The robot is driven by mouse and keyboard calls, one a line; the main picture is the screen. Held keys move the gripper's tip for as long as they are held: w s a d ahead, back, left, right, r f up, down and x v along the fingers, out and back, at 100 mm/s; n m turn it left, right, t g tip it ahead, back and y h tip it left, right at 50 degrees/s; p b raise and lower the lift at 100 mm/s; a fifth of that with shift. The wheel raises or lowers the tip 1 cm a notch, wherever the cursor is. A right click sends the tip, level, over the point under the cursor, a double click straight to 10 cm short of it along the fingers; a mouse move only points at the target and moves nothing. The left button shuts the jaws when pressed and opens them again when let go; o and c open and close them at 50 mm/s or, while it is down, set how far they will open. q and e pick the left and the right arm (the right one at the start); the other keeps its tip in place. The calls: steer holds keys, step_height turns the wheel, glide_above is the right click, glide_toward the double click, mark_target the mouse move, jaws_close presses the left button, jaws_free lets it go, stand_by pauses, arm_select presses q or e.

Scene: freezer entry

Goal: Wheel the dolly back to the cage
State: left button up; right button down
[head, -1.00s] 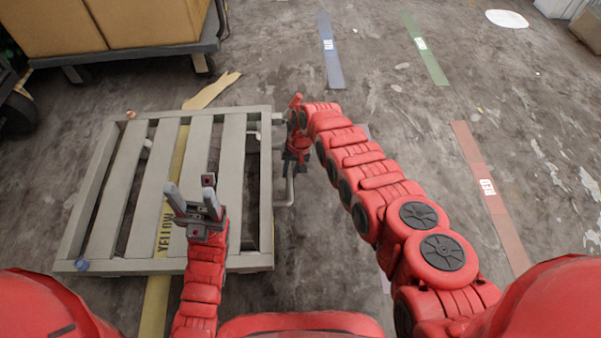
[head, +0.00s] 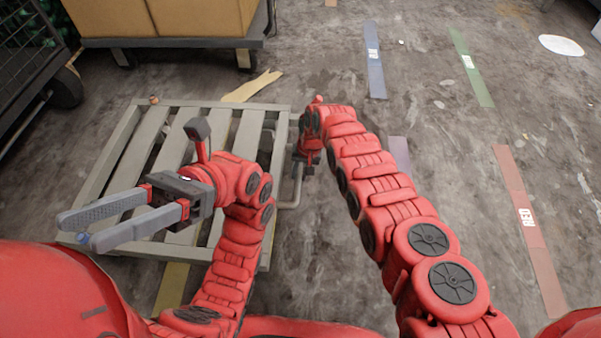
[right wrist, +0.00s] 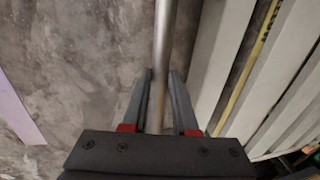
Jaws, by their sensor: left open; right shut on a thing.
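The dolly (head: 240,140), a low grey slatted platform, lies on the floor in the left half of the head view. My right gripper (head: 307,160) is at its right side, shut on a metal bar (head: 297,190). In the right wrist view the bar (right wrist: 164,40) runs between the fingers of my right gripper (right wrist: 160,80), with the dolly slats (right wrist: 285,75) to the right. My left gripper (head: 80,232) is open and empty above the dolly's near left part, pointing left. It hides part of the slats. A dark wire cage (head: 30,60) stands at the upper left.
A wheeled cart (head: 170,43) with cardboard boxes (head: 200,15) stands behind the dolly. A yellow strip (head: 172,290) passes under the dolly. Blue (head: 375,60), green (head: 470,68) and red (head: 528,225) floor strips lie right. The floor there is mostly clear.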

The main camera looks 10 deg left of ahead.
steer(key=c, duration=0.7)
jaws_free()
steer(key=shift+a, duration=0.35)
steer(key=shift+d, duration=0.1)
